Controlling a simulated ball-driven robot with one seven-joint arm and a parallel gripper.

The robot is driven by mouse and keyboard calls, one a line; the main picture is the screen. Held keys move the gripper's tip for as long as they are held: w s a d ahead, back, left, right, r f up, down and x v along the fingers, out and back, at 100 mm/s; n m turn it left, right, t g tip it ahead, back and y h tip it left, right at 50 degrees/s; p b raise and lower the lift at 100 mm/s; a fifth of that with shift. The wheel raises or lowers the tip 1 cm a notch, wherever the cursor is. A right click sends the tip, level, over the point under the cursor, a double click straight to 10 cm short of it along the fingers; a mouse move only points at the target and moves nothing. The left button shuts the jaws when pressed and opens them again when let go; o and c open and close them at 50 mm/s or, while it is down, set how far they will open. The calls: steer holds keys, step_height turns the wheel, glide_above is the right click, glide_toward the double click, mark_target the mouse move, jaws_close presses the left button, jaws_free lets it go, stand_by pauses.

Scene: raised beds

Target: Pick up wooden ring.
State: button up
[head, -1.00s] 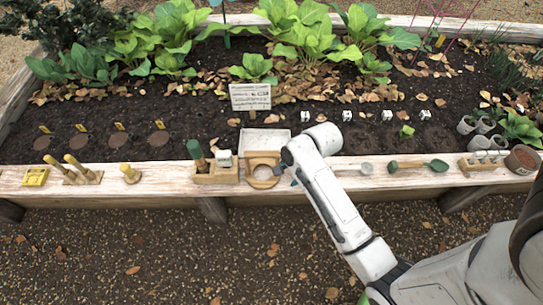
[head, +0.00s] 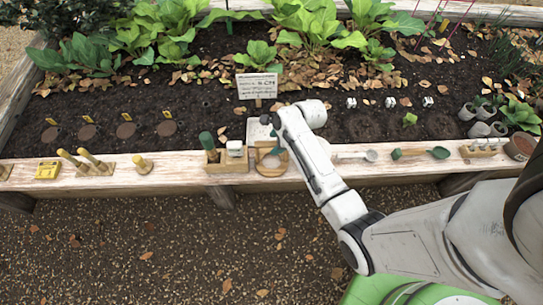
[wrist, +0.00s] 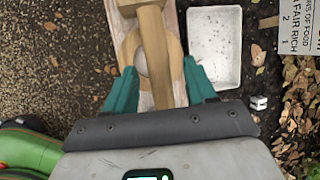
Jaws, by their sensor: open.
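The wooden ring (head: 268,174) lies on the plank ledge of the raised bed, against a small wooden block or stand. In the head view my arm and gripper (head: 276,145) cover its upper right part. In the wrist view the pale curved wood of the ring (wrist: 175,62) shows behind a tan wooden bar, which hides much of it. My gripper (wrist: 160,84) is open, with its two teal fingers apart on either side of the bar and ring. Nothing is seen held. I cannot tell the remaining height.
A white tray (wrist: 215,25) lies on the soil beside the ledge. A wooden holder (head: 226,164) with a green-handled tool stands just left of the ring. A metal scoop (head: 370,155) and a green trowel (head: 439,153) lie to the right. A small sign (head: 257,85) stands behind.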

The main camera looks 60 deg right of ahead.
steer(key=shift+b+x, duration=0.5)
steer(key=shift+x, duration=1.5)
steer(key=shift+w+a+r, duration=0.1)
steer(key=shift+c, duration=0.3)
jaws_close()
